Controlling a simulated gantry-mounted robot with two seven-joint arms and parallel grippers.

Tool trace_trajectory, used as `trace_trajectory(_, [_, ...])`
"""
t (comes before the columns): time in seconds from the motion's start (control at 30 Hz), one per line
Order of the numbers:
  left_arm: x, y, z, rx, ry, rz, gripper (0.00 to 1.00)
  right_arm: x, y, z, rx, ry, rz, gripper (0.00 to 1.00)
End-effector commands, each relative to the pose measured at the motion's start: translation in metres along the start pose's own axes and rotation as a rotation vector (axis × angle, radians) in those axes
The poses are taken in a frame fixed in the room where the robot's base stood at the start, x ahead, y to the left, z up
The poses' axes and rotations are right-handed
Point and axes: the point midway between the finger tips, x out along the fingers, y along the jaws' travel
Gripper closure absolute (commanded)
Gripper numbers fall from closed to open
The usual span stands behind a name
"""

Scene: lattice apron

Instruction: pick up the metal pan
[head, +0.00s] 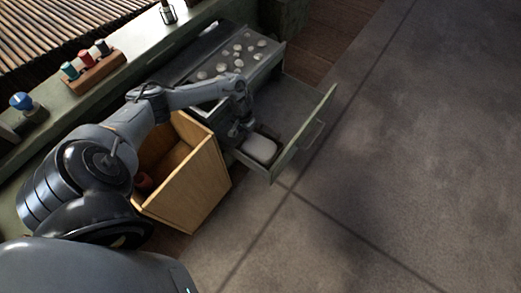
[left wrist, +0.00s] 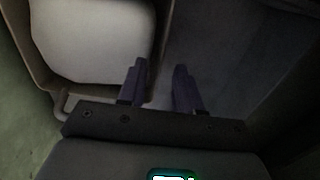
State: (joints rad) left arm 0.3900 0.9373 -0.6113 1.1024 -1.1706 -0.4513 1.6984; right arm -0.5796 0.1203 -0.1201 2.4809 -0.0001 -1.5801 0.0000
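A shallow pan-like holder (left wrist: 161,45) with a thin brownish rim shows in the left wrist view, and a pale rounded slab (left wrist: 90,38) fills it. In the head view the slab (head: 259,148) lies low in the pulled-out drawer (head: 300,105); the holder's dark edge shows around it. I cannot tell for sure that this holder is the metal pan. My left gripper (head: 238,130) is down in the drawer beside the slab. In the left wrist view its two fingers (left wrist: 160,88) are apart, with the holder's side wall running toward the gap. My right gripper is not in view.
A wooden box (head: 205,180) stands left of the drawer, under my left arm. A grey surface with several pale stones (head: 238,55) is behind the drawer. A counter (head: 130,72) holds a rack of small bottles (head: 92,68). Open floor (head: 420,150) lies to the right.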

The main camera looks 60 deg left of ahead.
Motion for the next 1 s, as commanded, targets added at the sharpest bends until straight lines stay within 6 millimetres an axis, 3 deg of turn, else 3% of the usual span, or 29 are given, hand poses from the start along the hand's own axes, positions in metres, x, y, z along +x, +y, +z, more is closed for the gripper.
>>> trace_trajectory(0.03, [0.012,-0.001,0.0,0.0,0.0,-0.001,0.66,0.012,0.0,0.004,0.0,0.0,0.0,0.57])
trace_trajectory(0.13, [0.022,0.0,0.0,0.0,0.0,0.0,0.66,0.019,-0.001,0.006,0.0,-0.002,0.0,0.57])
trace_trajectory(0.47, [0.024,0.0,0.0,0.0,0.001,0.0,0.66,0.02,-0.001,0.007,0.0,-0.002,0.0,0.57])
trace_trajectory(0.7, [0.024,0.0,0.0,0.0,0.0,0.0,1.0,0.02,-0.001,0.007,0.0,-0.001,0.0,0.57])
trace_trajectory(1.0, [0.023,0.0,-0.001,0.0,0.001,0.001,1.0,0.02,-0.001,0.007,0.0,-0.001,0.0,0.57])
